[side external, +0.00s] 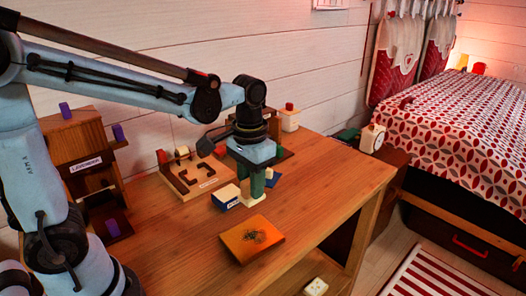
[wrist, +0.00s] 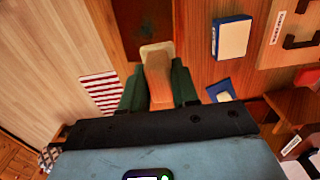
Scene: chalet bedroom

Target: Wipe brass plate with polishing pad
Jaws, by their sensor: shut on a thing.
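The brass plate (side external: 252,238) is an orange square with a dark smudge at its middle, lying flat near the table's front edge in the side view. My gripper (side external: 257,186) is down behind the plate and apart from it, between two small blue-and-white boxes. Its green fingers (wrist: 157,88) are shut on the polishing pad (wrist: 157,62), a tan block with a pale base. The pad's pale base (side external: 251,201) shows low, close to the tabletop; whether it touches cannot be told. A dark reddish-brown patch beyond the pad in the wrist view may be the plate.
One blue-and-white box (side external: 226,197) stands left of my gripper and another (side external: 272,180) behind it. A wooden tray with dark shapes (side external: 197,177) and a purple-pegged rack (side external: 85,155) stand farther left. The table's right part (side external: 335,185) is clear.

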